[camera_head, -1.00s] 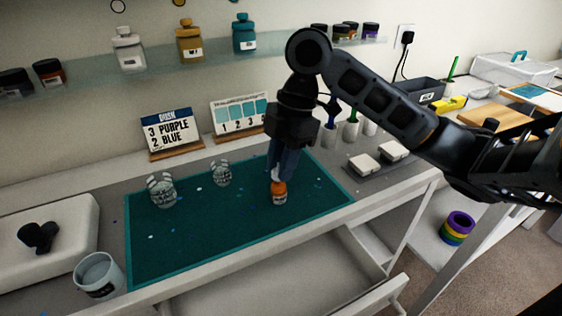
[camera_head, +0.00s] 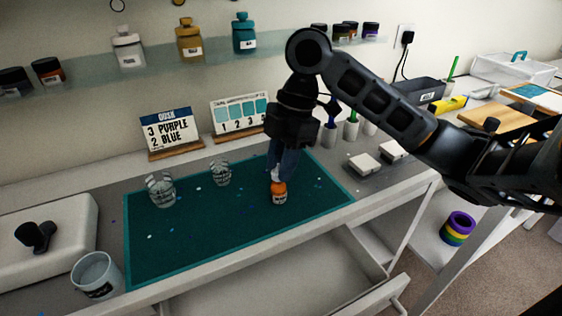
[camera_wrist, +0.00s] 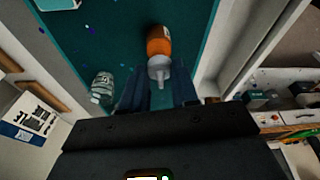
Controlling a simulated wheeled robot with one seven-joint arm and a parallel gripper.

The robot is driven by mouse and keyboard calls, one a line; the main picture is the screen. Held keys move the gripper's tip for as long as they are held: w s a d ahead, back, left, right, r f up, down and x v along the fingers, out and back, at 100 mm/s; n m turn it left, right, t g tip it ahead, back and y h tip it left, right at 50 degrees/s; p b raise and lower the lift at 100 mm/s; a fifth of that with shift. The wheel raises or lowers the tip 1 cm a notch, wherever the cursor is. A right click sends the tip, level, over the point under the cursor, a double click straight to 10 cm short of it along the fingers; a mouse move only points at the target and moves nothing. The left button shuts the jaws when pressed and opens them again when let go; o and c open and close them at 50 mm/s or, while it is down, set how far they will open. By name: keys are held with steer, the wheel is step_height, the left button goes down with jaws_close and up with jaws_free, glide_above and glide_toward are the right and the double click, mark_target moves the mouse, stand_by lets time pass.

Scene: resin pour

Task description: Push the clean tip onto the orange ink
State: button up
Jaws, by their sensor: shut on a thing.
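The orange ink bottle (camera_head: 279,194) stands upright on the teal mat (camera_head: 215,225), with a pale label on its front. In the wrist view the orange ink bottle (camera_wrist: 158,42) shows beyond my fingers. A pale, translucent tip (camera_wrist: 160,70) is lined up with the bottle's top and appears to touch it; I cannot tell how firmly it is seated. My gripper (camera_head: 280,174) points down directly above the bottle, its blue fingers shut on the tip.
Two clear cups, the left one (camera_head: 161,190) and the right one (camera_head: 220,173), stand on the mat left of the bottle. A bucket (camera_head: 97,276) is at the front left. Below the mat's front edge a drawer (camera_head: 270,285) is open. The mat's front left is mostly clear.

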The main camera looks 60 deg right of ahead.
stand_by(0.8)
steer(key=o, duration=1.1)
steer(key=shift+o, duration=0.2)
steer(key=o, duration=0.4)
steer(key=shift+r+p, duration=2.45)
steer(key=shift+r, duration=1.1)
steer(key=shift+c, duration=0.4)
